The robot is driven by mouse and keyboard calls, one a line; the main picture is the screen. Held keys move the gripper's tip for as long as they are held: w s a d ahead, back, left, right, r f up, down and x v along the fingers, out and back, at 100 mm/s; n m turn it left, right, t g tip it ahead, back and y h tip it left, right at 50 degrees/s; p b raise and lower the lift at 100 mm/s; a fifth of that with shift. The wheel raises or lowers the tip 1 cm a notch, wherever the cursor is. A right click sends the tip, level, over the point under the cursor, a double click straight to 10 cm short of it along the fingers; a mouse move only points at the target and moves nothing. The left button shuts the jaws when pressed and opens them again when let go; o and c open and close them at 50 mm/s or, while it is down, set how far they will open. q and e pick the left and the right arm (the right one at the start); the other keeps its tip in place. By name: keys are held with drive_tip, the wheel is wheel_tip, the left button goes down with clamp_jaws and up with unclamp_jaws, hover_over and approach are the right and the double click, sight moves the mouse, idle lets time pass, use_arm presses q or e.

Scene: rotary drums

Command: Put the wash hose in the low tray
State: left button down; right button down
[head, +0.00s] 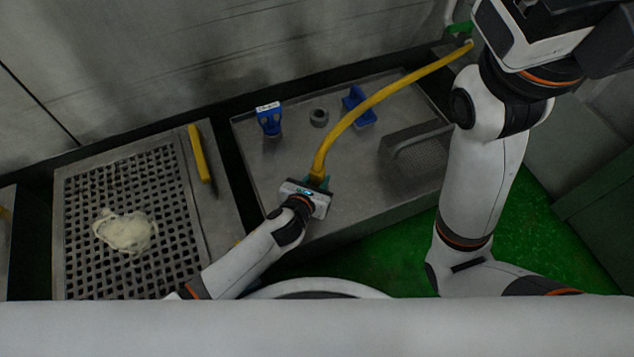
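The yellow wash hose (385,95) runs from a green fitting (458,30) at the top right down to my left gripper (317,180). Its lower end has a teal-green piece at the gripper's fingers. The gripper appears shut on this end, though its body hides most of the fingers. The low tray appears to be the wide grey metal tray (262,180). The hose crosses above it, and the gripper is over its front part. I cannot tell how high the hose end is. My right arm rises at the right; its gripper is not visible.
In the tray are a blue labelled item (269,120), a grey ring (319,117), a blue fitting (359,106) and a grey mesh box (415,155). At left, a perforated grate (160,190) bears a pale lump (125,231); a yellow-handled tool (199,155) lies beside it.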

use_arm(q)
drive_tip(key=c, duration=1.1)
unclamp_jaws()
